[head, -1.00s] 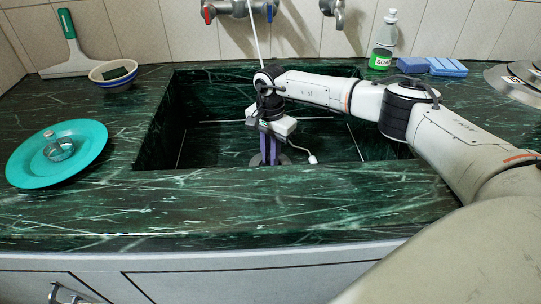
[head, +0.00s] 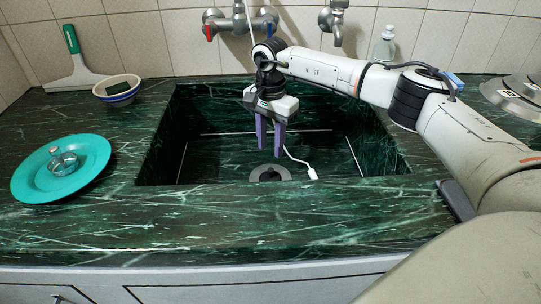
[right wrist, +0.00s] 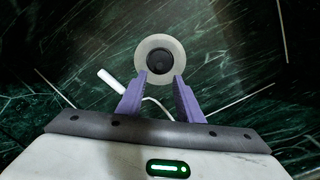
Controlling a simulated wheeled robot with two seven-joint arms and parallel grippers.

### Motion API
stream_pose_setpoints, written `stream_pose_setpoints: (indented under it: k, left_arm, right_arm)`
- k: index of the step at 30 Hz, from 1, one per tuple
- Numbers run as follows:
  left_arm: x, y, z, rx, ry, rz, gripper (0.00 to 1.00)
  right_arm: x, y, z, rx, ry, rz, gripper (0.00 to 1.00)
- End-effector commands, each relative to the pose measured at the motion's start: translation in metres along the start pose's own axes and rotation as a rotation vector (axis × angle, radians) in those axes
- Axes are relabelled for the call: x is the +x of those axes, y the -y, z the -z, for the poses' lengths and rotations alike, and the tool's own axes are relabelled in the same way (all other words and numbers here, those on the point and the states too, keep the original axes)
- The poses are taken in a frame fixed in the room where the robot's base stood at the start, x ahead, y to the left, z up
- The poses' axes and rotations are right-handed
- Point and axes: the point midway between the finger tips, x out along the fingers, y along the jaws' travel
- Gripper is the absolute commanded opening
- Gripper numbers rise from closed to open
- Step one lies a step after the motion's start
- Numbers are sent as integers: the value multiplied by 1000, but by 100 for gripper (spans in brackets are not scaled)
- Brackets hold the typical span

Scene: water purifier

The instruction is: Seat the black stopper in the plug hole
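The black stopper (head: 269,175) is a dark round piece inside the pale grey ring of the plug hole (head: 285,175) on the sink floor. In the right wrist view the stopper (right wrist: 160,60) is a black disc with a smaller round knob, centred in the pale ring (right wrist: 141,53). I cannot tell exactly how deep it sits. My right gripper (head: 269,153) is above the plug hole, pointing down, its purple fingers apart with nothing between them. It also shows in the right wrist view (right wrist: 160,76), just short of the ring. My left gripper is not in view.
A white-ended cable (head: 312,173) lies beside the plug hole. Sink walls (head: 160,150) surround my right gripper. A teal plate with a glass (head: 62,165), a bowl (head: 117,90) and a squeegee (head: 77,70) are left; a soap bottle (head: 384,47) is back right. The front counter is clear.

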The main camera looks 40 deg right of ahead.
Motion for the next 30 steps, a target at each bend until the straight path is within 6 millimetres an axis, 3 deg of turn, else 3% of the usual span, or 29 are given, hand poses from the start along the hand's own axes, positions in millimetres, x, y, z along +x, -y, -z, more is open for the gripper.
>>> stream_pose_setpoints:
  k: [6, 24, 30]
  left_arm:
    - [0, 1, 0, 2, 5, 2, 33]
    - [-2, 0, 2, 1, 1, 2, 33]
    - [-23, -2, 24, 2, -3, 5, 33]
  right_arm:
    - [-22, 0, 0, 1, 0, 1, 33]
    - [-26, 0, 0, 1, 1, 0, 33]
    - [-58, 0, 0, 1, 0, 1, 33]
